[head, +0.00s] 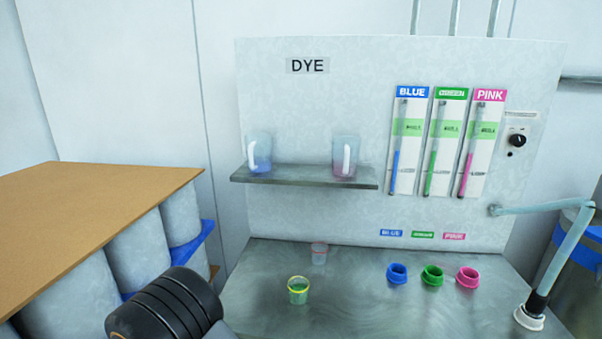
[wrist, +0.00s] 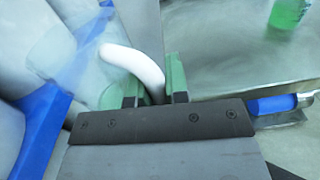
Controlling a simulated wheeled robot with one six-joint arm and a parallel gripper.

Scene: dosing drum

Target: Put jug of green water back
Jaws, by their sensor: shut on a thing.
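My gripper (wrist: 152,92) shows in the wrist view, its green-padded jaws shut on the white curved handle of a jug. The jug (wrist: 72,62) is see-through and hangs to the left of the jaws, over the grey drums. Its contents are too faint to tell. My gripper and this jug are out of the head view. In the head view, a metal shelf (head: 305,177) under the DYE sign (head: 307,65) bears a blue-tinted jug (head: 258,152) on the left and a pink-tinted jug (head: 345,156) on the right. The shelf between them is bare.
A cup of green liquid (head: 298,290) and a clear cup (head: 319,253) stand on the metal counter (head: 350,308). Blue (head: 397,274), green (head: 432,275) and pink (head: 467,277) holders sit to the right. A brown board (head: 90,205) tops grey drums at left.

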